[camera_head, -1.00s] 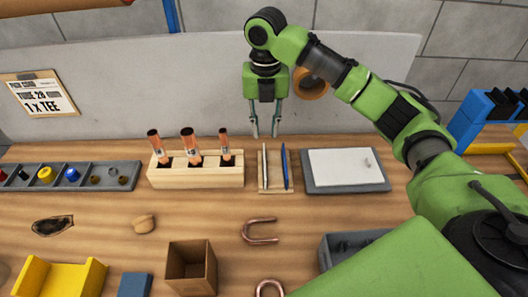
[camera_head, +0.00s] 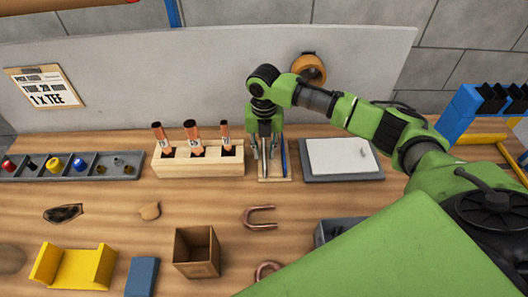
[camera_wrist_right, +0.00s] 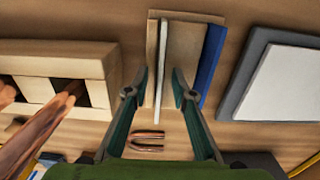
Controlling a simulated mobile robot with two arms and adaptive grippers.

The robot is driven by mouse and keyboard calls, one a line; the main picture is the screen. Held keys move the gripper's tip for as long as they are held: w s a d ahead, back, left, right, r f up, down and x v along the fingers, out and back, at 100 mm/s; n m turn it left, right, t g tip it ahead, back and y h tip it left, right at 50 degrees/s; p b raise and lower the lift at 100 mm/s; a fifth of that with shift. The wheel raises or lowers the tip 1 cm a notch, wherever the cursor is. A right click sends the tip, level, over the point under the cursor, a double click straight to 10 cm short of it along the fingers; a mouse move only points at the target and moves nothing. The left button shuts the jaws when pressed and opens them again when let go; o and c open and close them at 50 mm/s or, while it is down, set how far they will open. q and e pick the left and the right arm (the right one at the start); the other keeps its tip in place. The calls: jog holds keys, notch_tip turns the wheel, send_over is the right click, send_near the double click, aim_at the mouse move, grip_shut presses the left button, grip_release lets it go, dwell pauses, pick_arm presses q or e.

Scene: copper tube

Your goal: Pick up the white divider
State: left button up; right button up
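The white divider (camera_wrist_right: 161,62) is a thin upright strip in a small wooden rack (camera_wrist_right: 186,17) in the right wrist view. A blue divider (camera_wrist_right: 211,62) stands in the same rack, to the right; it also shows in the head view (camera_head: 284,160). My right gripper (camera_wrist_right: 159,88) is open, with one fingertip on each side of the white divider; I cannot tell if either touches it. In the head view the right gripper (camera_head: 264,154) is down at the rack and hides most of the white divider. My left gripper is not in view.
A wooden block (camera_head: 199,168) with copper tubes stands close left of the rack. A grey tray with a white sheet (camera_head: 343,155) lies close right. A cardboard box (camera_head: 197,252) and a copper U-bend (camera_head: 259,217) are in front. Behind is a grey panel (camera_head: 150,70).

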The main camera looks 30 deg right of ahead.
grip_shut()
dwell(0.3)
